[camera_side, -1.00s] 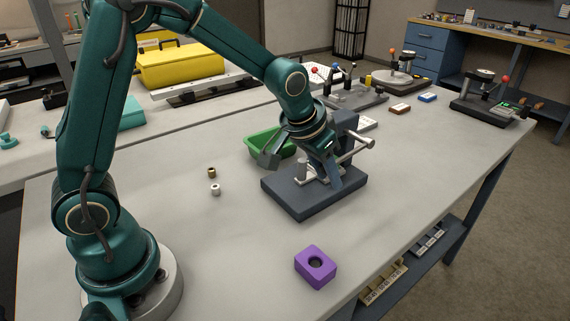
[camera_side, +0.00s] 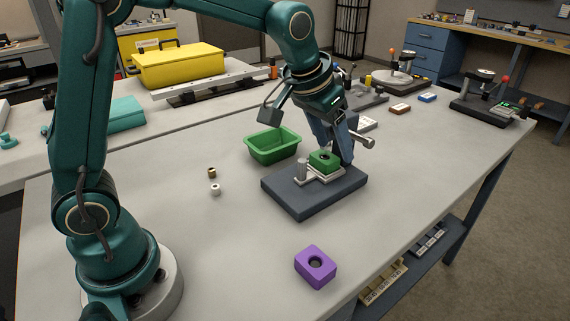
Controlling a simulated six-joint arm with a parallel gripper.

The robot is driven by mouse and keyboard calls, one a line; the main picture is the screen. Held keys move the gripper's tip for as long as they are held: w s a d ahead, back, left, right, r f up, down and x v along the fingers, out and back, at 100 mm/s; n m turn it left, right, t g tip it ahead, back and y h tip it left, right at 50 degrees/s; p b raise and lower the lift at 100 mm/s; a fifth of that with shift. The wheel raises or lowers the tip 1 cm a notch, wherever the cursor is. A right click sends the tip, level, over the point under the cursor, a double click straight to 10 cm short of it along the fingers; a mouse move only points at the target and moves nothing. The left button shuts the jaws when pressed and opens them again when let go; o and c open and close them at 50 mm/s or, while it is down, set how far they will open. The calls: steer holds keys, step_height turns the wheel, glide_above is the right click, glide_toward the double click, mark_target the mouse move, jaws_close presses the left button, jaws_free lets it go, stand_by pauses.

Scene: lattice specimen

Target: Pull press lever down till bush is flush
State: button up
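The press has a dark blue-grey base (camera_side: 310,197) and an upright column at its back right. A silver bar with a round end, which looks like the press lever (camera_side: 364,140), sticks out to the right near the column top. A green block (camera_side: 318,166) sits on the base, with a dark spot on its top. I cannot tell whether a bush is in it or how high it stands. My gripper (camera_side: 325,130) points down above the block, in front of the column. Its fingertips are hard to separate from the press, so its opening is unclear.
A small silver post (camera_side: 302,169) stands left of the green block. A green tray (camera_side: 273,157) stands behind the base. A brass bush (camera_side: 212,172) and a white bush (camera_side: 215,189) lie to the left. A purple block (camera_side: 315,267) sits in front. The table front is otherwise clear.

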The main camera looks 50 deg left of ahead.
stand_by(0.3)
steer(key=shift+v, duration=2.75)
